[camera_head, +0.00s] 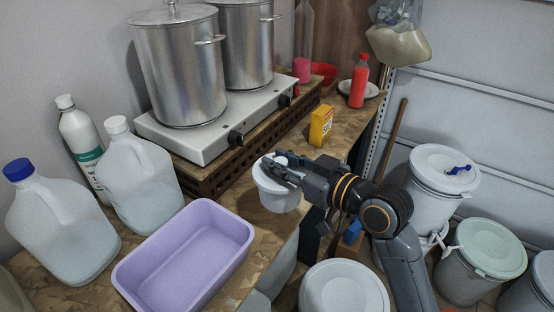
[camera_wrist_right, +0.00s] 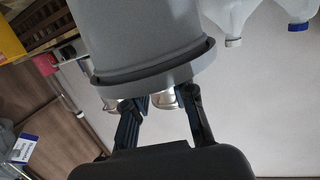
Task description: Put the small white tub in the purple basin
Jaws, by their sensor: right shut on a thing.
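The small white tub (camera_head: 277,196) is at the counter's right edge in the head view, right of the purple basin and apart from it. It looks upright; I cannot tell whether it touches the counter. My right gripper (camera_head: 276,170) is shut on the tub's upper part and covers some of its top. In the right wrist view the tub (camera_wrist_right: 155,40) looks grey and fills the upper middle, with my gripper's fingers (camera_wrist_right: 160,110) at its rim. The purple basin (camera_head: 190,255) stands empty on the counter at the front. My left gripper is not in view.
White jugs (camera_head: 142,180) and a green-labelled bottle (camera_head: 80,140) stand left of the basin. Behind are steel pots (camera_head: 180,70) on a burner (camera_head: 215,125) and a yellow box (camera_head: 321,125). Lidded drums (camera_head: 440,185) stand on the right. Bare counter lies between tub and basin.

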